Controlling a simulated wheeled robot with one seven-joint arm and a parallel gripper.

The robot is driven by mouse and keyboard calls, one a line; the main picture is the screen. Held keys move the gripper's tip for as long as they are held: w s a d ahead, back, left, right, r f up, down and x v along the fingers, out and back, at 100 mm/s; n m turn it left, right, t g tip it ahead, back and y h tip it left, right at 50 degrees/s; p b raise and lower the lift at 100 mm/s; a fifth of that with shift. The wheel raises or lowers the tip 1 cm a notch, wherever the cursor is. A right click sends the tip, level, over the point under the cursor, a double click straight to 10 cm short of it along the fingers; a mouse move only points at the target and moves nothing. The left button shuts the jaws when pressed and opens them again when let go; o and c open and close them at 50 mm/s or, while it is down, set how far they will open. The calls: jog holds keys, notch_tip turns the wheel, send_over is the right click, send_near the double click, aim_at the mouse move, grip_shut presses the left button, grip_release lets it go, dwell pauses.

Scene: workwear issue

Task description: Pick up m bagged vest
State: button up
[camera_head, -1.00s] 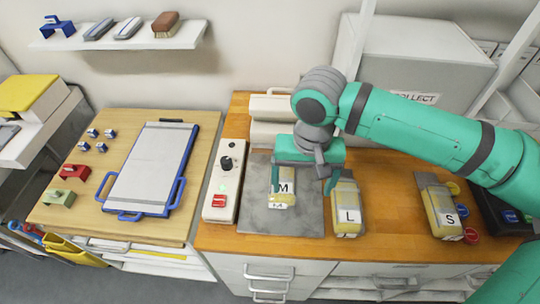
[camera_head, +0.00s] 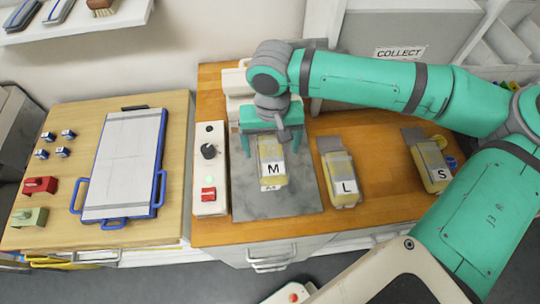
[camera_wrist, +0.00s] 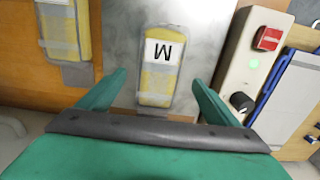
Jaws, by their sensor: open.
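The M bagged vest (camera_head: 272,168) is a yellow packet in clear wrap with a white M label, lying on a grey metal plate (camera_head: 300,197). In the wrist view the M vest (camera_wrist: 160,80) lies ahead of and between the fingers, which are apart from it. My gripper (camera_head: 271,142) is over the far end of the plate, at the far end of the M vest. It is open and empty; both fingers show in the wrist view (camera_wrist: 160,92). The fingertips' exact height above the plate is hard to tell.
The L bagged vest (camera_head: 340,178) lies just right of the plate, and the S bagged vest (camera_head: 430,165) farther right. A white control box (camera_head: 209,180) with a knob and red switch stands close on the left. A blue-framed board (camera_head: 122,165) lies beyond it.

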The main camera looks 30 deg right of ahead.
aim_at(271, 153)
jog(key=f, duration=0.4)
jog(key=shift+w+d+f, duration=0.15)
jog(key=shift+d+f, duration=0.05)
jog(key=shift+f, duration=0.2)
jog(key=shift+c, duration=0.7)
jog(key=c, duration=1)
jog(key=shift+w, duration=0.1)
jog(key=shift+c, duration=0.8)
jog(key=shift+r, duration=0.1)
